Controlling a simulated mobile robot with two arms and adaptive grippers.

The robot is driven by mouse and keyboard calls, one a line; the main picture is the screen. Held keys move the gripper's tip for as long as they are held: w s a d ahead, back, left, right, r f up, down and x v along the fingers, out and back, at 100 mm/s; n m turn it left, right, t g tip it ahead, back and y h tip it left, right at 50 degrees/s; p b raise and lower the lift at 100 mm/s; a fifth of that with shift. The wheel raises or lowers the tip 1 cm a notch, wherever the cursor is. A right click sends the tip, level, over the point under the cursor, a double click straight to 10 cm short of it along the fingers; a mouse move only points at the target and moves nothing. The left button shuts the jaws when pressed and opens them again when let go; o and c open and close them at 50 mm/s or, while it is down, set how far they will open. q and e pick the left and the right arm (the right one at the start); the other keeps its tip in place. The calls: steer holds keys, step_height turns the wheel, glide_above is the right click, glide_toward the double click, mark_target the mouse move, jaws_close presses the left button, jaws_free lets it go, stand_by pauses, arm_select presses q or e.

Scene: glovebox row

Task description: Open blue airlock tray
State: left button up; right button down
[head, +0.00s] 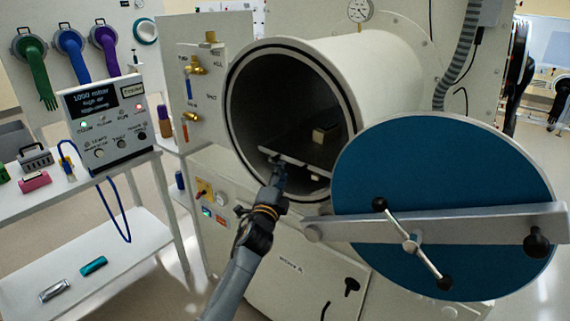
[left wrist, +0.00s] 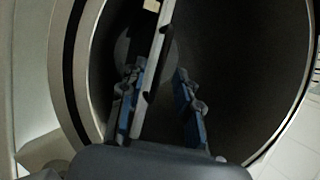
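The airlock's round door (head: 440,165), blue on its inner face, stands swung open to the right. Inside the chamber is the dark tray (head: 310,144) with a pale front lip and a small tan box (head: 325,133) on it. My left gripper (head: 277,168) is at the chamber mouth, at the left part of the lip. In the left wrist view the tray's lip (left wrist: 157,50) runs between my open left gripper's (left wrist: 160,90) fingers, close to the left finger, with a clear gap to the right one. Whether the left finger touches it I cannot tell. My right gripper is out of view.
The chamber rim (head: 233,125) surrounds my left gripper. The door's grey bar and handle (head: 411,245) stick out to the right of my arm. A white cart (head: 130,240) with a control box (head: 106,120) stands at left. The floor between cart and airlock is narrow.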

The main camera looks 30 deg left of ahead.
arm_select(q)
steer(key=shift+x, duration=2.15)
steer(key=shift+c, duration=0.4)
jaws_close()
